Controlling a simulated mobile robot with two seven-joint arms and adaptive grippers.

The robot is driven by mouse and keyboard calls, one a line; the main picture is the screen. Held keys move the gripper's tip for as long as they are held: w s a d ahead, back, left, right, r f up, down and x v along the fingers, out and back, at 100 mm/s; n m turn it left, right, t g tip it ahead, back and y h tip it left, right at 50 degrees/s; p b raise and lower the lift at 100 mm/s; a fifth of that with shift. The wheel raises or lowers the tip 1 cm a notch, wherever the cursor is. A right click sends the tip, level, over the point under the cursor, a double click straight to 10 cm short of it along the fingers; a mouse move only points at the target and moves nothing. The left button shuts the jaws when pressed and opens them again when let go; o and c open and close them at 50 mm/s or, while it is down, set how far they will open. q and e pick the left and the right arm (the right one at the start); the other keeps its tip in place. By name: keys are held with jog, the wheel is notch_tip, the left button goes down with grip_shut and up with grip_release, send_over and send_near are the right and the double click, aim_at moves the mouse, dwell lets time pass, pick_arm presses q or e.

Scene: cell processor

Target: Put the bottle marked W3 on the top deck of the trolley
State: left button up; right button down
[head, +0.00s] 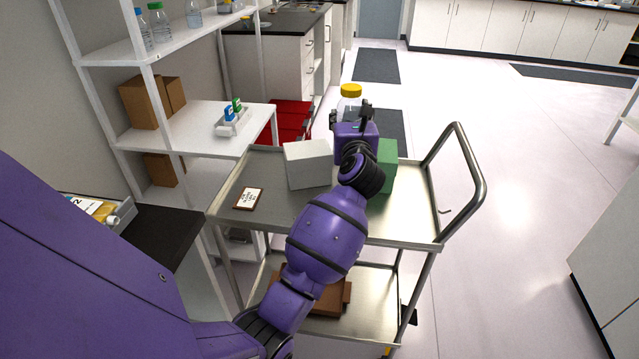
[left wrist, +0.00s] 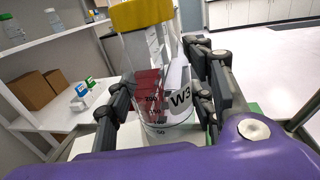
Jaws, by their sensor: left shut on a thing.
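The bottle marked W3 (left wrist: 180,97) is clear, with a yellow cap and printed volume marks, and stands roughly upright in the left wrist view. In the head view its yellow cap (head: 351,90) and clear shoulder show just past my left gripper (head: 350,116). My left gripper is shut on the bottle, with dark fingers on both sides of it in the left wrist view (left wrist: 163,100). The trolley's steel top deck (head: 408,217) lies below my left arm. The bottle is near the deck's far edge; its base is hidden in the head view. My right gripper is not in view.
On the top deck are a white box (head: 307,165), a green box (head: 387,160) partly behind my arm, and a small framed card (head: 249,198). The deck's right front is clear. A white shelf unit (head: 200,128) stands left; the trolley's handle (head: 473,165) rises right.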

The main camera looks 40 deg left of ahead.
pick_arm(q)
jog(key=shift+a, duration=0.1)
jog(key=s+d+f, duration=0.2)
jog(key=s+f, duration=0.1)
jog(key=s, duration=0.1)
jog(key=s+d+f, duration=0.2)
jog(key=s+f, duration=0.1)
jog(key=s, duration=0.1)
jog(key=s+d+f+b, duration=0.1)
jog(key=s+d+f, duration=0.1)
jog(key=s+f, duration=0.1)
jog(key=shift+s, duration=0.4)
jog(key=f, duration=0.1)
jog(key=f+b, duration=0.1)
jog(key=f, duration=0.1)
jog(key=shift+s+d+f, duration=0.15)
jog(key=shift+s+d, duration=0.05)
jog(key=shift+s, duration=0.15)
jog(key=shift+f, duration=0.3)
jog(key=shift+f, duration=0.1)
